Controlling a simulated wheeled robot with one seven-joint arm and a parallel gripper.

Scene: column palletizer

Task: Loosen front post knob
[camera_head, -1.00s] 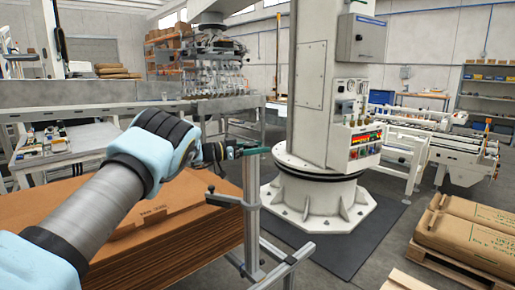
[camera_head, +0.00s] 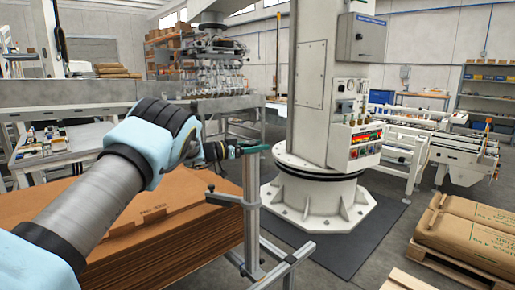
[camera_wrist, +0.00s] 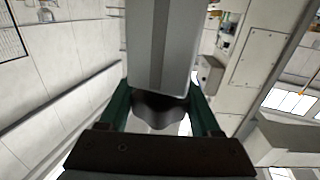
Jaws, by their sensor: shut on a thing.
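The front post (camera_head: 251,190) is a grey upright profile on a low frame beside the cardboard stack. My gripper (camera_head: 255,149) is at the top of this post, its green fingers beside the profile. In the wrist view, a dark lobed knob (camera_wrist: 160,108) sits between the two green fingers of my gripper (camera_wrist: 160,98), against the post's grey profile (camera_wrist: 160,45). The fingers are shut on the knob. The knob is hidden behind the gripper in the head view.
A stack of brown cardboard sheets (camera_head: 165,235) lies under my arm, close to the post. A second dark knob (camera_head: 211,188) sits on a side bracket. The white column (camera_head: 323,195) stands behind, on a dark mat.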

